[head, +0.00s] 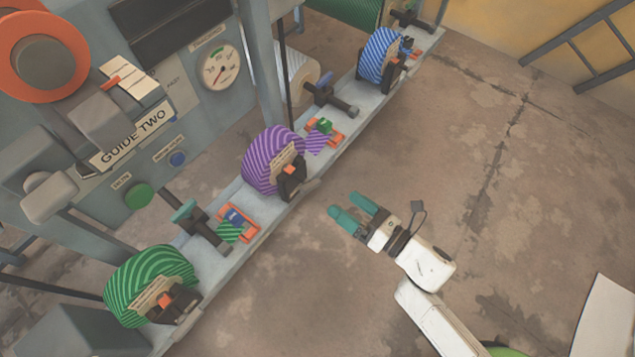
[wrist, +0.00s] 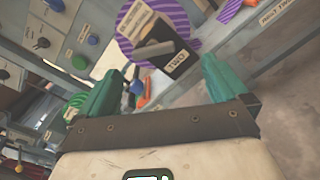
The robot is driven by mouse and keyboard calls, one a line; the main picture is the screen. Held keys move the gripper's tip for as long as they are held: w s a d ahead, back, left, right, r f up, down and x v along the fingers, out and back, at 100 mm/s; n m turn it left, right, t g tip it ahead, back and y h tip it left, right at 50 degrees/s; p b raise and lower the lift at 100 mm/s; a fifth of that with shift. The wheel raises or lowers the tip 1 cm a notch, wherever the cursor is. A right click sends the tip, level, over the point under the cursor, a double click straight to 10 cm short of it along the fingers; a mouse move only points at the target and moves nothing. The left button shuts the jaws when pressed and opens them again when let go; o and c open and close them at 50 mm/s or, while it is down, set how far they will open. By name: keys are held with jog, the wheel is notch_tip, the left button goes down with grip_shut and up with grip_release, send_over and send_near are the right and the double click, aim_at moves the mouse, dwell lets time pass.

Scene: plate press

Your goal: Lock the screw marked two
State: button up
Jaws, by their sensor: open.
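A black block with a label reading "TWO" (wrist: 175,62) stands in front of a purple striped roll in the wrist view. A grey bar, perhaps the screw's handle (wrist: 153,50), crosses its face. In the head view the same black block (head: 292,180) sits at the right side of the purple striped roll (head: 268,158) on the grey rail. My gripper (head: 352,210) is open and empty, to the right of the block and apart from it. Its teal fingers (wrist: 163,82) frame the lower part of the block in the wrist view.
A green striped roll (head: 150,285) and a blue striped roll (head: 378,56) have similar black blocks on the same rail (head: 220,275). Orange clips (head: 240,222) and dark bars stand between them. A "GUIDE TWO" label (head: 133,138) is on the machine.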

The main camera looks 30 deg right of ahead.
aim_at(315, 187)
jog(key=shift+n+y, duration=0.3)
jog(key=shift+n, duration=0.2)
jog(key=x, duration=0.3)
jog(key=b+x, duration=0.1)
jog(key=x, duration=0.6)
jog(key=shift+a+r, duration=0.1)
jog(key=shift+a, duration=0.35)
jog(key=shift+c, duration=0.2)
jog(key=c, duration=0.9)
